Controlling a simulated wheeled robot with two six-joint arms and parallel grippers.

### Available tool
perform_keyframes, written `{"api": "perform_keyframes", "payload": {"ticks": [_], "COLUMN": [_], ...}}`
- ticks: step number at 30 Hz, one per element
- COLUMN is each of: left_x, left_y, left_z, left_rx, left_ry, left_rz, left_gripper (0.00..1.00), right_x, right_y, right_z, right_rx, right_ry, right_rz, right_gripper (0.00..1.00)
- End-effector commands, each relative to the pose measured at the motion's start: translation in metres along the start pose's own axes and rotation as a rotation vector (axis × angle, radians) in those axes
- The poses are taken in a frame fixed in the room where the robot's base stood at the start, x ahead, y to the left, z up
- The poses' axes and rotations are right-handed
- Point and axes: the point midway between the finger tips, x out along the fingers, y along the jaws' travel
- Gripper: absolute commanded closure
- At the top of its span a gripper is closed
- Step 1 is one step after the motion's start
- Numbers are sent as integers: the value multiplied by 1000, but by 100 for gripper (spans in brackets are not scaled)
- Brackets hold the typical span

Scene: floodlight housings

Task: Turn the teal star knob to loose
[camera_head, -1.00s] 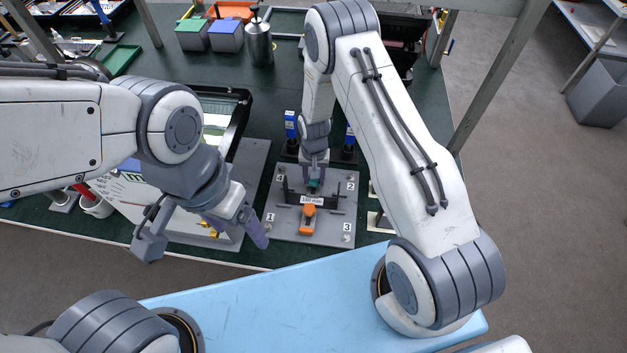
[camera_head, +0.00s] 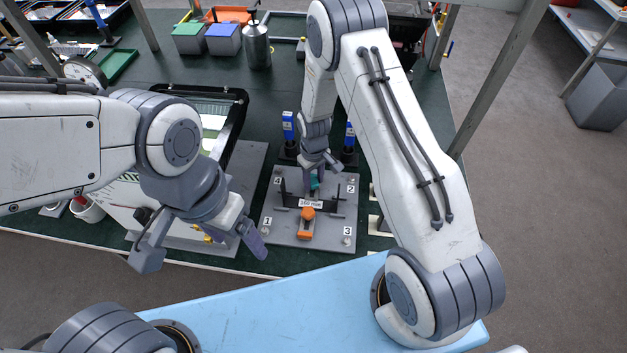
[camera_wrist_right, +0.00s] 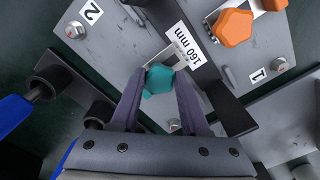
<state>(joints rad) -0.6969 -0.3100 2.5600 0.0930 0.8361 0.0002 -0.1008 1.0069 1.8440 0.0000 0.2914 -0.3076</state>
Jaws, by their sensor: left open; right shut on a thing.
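The teal star knob (camera_wrist_right: 158,79) sits beside the black bar with the "160 mm" label (camera_wrist_right: 182,45) on the grey fixture plate. My right gripper (camera_wrist_right: 157,85) is shut on the knob, one finger on each side of it in the right wrist view. In the head view the knob (camera_head: 314,181) shows small between the fingertips of my right gripper (camera_head: 316,178). My left gripper (camera_head: 200,247) is open and empty, left of the plate. What lies under the knob is hidden.
An orange knob (camera_head: 306,214) stands on the plate (camera_head: 335,238) in front of the black bar, near numbered bolts. Two blue-topped posts (camera_head: 289,126) stand behind the plate.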

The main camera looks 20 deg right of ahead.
Motion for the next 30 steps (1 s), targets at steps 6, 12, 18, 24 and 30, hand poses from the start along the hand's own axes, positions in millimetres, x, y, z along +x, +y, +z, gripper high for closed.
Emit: {"api": "perform_keyframes", "payload": {"ticks": [6,12,18,24,30], "left_x": [1,1,1,1,2], "left_y": [0,0,0,0,0], "left_z": [0,0,0,0,0], "left_rx": [0,0,0,0,0], "left_ry": [0,0,0,0,0], "left_rz": [0,0,0,0,0], "left_gripper": [20,20,20,20,20], "right_x": [-1,-1,-1,-1,-2], "right_y": [1,1,1,0,0], "right_z": [-1,-1,-1,-1,-1], "right_rx": [-33,-38,-37,-36,-36], "right_ry": [3,3,3,2,2], "right_rz": [1,1,1,1,1], "right_gripper": [100,100,51,25,25]}}
